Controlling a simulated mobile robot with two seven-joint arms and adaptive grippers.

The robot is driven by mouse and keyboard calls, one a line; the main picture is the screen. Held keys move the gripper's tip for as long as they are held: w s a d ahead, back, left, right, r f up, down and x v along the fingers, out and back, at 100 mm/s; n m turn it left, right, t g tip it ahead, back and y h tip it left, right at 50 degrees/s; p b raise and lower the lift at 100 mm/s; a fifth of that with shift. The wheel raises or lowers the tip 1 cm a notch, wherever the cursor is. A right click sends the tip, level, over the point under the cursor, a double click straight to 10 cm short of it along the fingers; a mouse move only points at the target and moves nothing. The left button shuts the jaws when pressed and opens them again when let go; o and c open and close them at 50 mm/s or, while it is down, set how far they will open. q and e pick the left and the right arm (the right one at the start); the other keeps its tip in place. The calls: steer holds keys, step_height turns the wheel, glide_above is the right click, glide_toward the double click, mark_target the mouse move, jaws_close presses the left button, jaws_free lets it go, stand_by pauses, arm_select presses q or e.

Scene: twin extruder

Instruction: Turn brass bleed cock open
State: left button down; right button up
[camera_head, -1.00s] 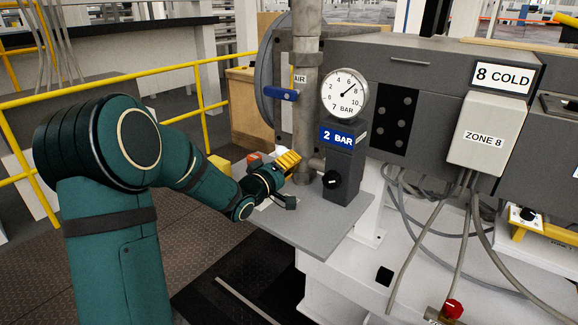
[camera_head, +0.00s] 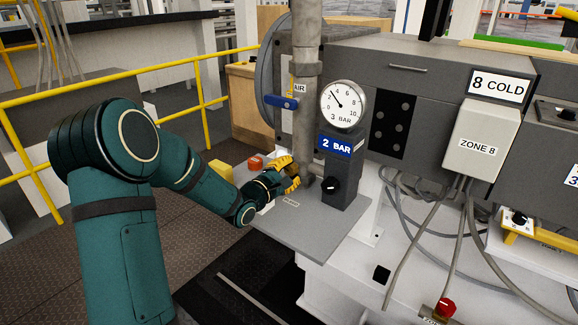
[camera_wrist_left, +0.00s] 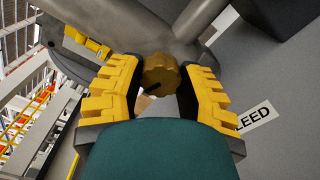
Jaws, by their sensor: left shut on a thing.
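The brass bleed cock (camera_wrist_left: 161,74) is a round ribbed knob with a dark slot mark, on a grey pipe in the left wrist view. My left gripper (camera_wrist_left: 163,82) has its yellow fingers on both sides of the knob and is shut on it. In the head view my left gripper (camera_head: 291,178) is at the pipe's lower end, and the knob is hidden there. A label reading "LEED" (camera_wrist_left: 253,117) lies beside the gripper, partly covered. The round gauge (camera_head: 343,104) reads "3 BAR". My right gripper is not in view.
A blue-handled valve (camera_head: 286,103) labelled AIR sits on the vertical pipe (camera_head: 306,80). A grey block with a black knob (camera_head: 331,186) and a "2 BAR" sign stands close right of my gripper. The grey shelf (camera_head: 310,230) is clear in front.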

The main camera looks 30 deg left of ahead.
arm_select(q)
steer(key=shift+r+n+p, duration=0.15)
steer(key=shift+n+p, duration=0.4)
steer(key=shift+n, duration=0.55)
steer(key=c, duration=0.5)
jaws_free()
steer(key=shift+w, duration=0.1)
steer(key=shift+c, duration=0.2)
steer(key=s, duration=0.8)
steer(key=s+a, duration=0.1)
steer(key=s, duration=0.3)
